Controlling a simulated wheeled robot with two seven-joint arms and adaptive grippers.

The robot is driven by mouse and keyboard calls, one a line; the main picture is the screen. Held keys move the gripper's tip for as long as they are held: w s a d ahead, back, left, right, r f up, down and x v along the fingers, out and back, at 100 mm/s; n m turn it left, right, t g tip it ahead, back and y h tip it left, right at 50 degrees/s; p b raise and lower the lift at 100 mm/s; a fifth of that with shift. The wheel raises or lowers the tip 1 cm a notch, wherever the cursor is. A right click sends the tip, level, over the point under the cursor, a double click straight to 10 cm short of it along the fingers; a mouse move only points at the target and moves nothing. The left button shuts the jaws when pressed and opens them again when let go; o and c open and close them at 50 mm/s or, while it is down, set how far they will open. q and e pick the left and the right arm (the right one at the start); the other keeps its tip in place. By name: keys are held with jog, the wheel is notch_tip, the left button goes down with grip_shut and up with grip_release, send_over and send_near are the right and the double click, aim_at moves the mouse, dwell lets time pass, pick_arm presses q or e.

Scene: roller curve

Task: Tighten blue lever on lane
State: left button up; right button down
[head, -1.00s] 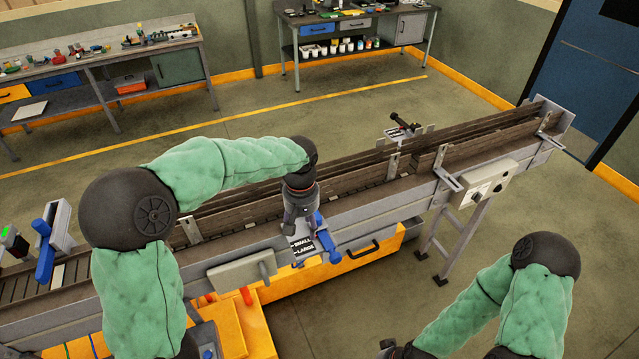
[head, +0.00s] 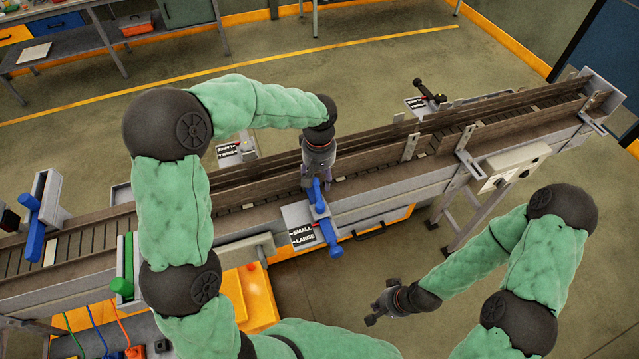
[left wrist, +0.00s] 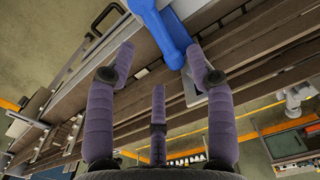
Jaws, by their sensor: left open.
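The blue lever (head: 325,226) is mounted beside the SMALL/LARGE label plate (head: 299,232) on the near side of the conveyor lane (head: 260,222). My left gripper (head: 313,187) is just above the lane at the lever's far end, pointing down. In the left wrist view, the blue lever (left wrist: 165,32) runs between the open fingertips of my left gripper (left wrist: 160,62). I cannot tell whether they touch it. My right gripper (head: 380,304) hangs over the floor on the near side, away from the lane; its finger opening is unclear.
Another blue lever (head: 37,225) and a green lever (head: 127,265) stand at the left. A black lever (head: 428,91) is on the lane's far side. A grey control box (head: 515,165) sits on the near side at right. Lane side rails run close to my left gripper.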

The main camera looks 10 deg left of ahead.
aim_at(319, 189)
pick_arm(q)
notch_tip(319, 189, down, 4)
jog(key=shift+w+p, duration=0.15)
jog(key=shift+p, duration=0.15)
jog(key=shift+f, duration=0.65)
grip_shut()
